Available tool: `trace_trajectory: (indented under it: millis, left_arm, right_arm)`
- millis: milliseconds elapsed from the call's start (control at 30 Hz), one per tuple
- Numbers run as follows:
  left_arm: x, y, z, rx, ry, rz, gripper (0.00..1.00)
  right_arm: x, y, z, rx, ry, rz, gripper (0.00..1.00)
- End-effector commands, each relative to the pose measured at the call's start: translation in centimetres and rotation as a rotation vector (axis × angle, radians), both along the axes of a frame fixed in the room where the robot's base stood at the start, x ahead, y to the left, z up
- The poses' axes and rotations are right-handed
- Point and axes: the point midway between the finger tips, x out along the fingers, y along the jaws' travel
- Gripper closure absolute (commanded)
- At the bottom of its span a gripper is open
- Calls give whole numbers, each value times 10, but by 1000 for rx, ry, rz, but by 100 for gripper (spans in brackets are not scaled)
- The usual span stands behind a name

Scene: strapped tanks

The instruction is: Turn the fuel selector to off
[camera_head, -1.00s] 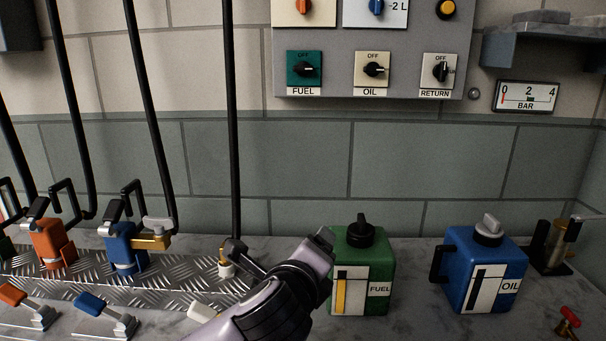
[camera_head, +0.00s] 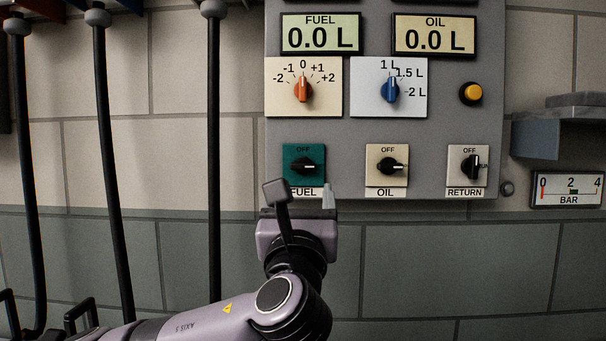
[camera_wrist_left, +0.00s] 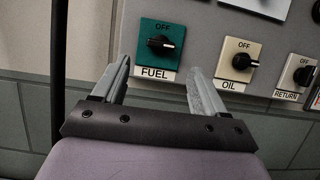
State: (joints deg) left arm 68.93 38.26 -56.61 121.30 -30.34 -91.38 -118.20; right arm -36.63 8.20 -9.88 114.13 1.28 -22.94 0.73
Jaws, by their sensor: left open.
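The fuel selector (camera_head: 304,166) is a black knob on a green plate marked OFF at the top, low on the grey wall panel. Its pointer is turned sideways to the right, away from the OFF mark. It also shows in the left wrist view (camera_wrist_left: 161,45), beyond and between the fingertips. My left gripper (camera_head: 302,192) is open and empty, just below the FUEL label, with its fingers pointing up toward the panel. The fingers also show in the left wrist view (camera_wrist_left: 158,75). It appears apart from the knob. My right gripper is not in view.
The oil selector (camera_head: 388,166) and return selector (camera_head: 469,166) sit to the right on the panel (camera_head: 450,120). Above are an orange knob (camera_head: 303,89), a blue knob (camera_head: 390,90) and two 0.0 L displays. A shelf (camera_head: 545,135) juts out at right. Black hoses hang at left.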

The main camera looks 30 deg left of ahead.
Motion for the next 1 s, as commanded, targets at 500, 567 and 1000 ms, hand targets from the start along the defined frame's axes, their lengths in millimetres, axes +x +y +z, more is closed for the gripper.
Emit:
trace_trajectory:
  millis: [500, 567, 1000]
  left_arm:
    - [51, 25, 25, 1, 0, 3, 28]
    - [55, 27, 26, -1, 1, 2, 28]
    - [58, 29, 26, -1, 0, 0, 54]
  right_arm:
    - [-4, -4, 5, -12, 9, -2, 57]
    - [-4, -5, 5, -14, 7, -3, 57]
    - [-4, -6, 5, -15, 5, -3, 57]
